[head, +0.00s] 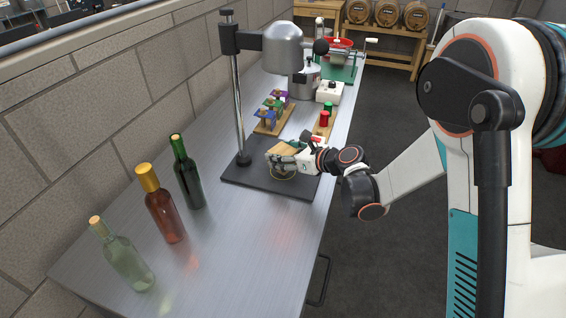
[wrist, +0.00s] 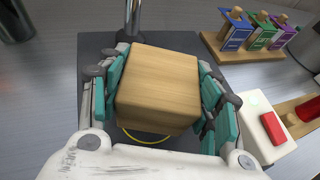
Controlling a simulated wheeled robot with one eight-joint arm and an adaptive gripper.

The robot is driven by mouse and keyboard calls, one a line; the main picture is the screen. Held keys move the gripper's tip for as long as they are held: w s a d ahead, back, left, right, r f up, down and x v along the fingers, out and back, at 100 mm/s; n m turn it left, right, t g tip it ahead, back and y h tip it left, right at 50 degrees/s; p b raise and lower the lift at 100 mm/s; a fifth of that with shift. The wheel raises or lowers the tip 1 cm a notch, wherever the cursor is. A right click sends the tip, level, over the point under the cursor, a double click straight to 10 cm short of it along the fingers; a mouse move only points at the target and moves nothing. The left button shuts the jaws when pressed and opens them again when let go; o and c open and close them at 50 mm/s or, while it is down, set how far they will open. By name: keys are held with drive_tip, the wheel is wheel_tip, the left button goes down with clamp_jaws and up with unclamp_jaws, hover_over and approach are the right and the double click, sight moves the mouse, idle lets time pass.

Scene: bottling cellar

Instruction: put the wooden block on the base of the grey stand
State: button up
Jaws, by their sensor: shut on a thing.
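The wooden block (wrist: 157,88) is pale brown and sits between the two teal-padded fingers of my gripper (wrist: 163,72), which is shut on it. In the head view the block (head: 275,151) is partly hidden by my gripper (head: 284,153). The grey stand has a dark flat base (head: 250,180), an upright post (head: 238,100) and a grey head (head: 283,48) on top. The block is over the base, in front of the post. A thin yellow ring (wrist: 140,138) on the base shows partly beneath it. Any gap between block and base is hard to judge.
Three bottles, clear (head: 125,258), amber (head: 165,212) and green (head: 187,178), stand at the near left.

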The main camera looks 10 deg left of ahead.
drive_tip(key=shift+f, duration=1.1)
drive_tip(key=shift+f+b, duration=0.2)
drive_tip(key=shift+b, duration=0.2)
drive_tip(key=o, duration=1.2)
drive_tip(key=shift+c, duration=0.2)
drive_tip(key=shift+r, duration=0.1)
drive_tip(key=shift+r+p, duration=0.15)
drive_tip(key=shift+p, duration=0.15)
drive_tip(key=p+v, duration=0.2)
drive_tip(key=v, duration=1)
drive_tip(key=shift+p, duration=0.4)
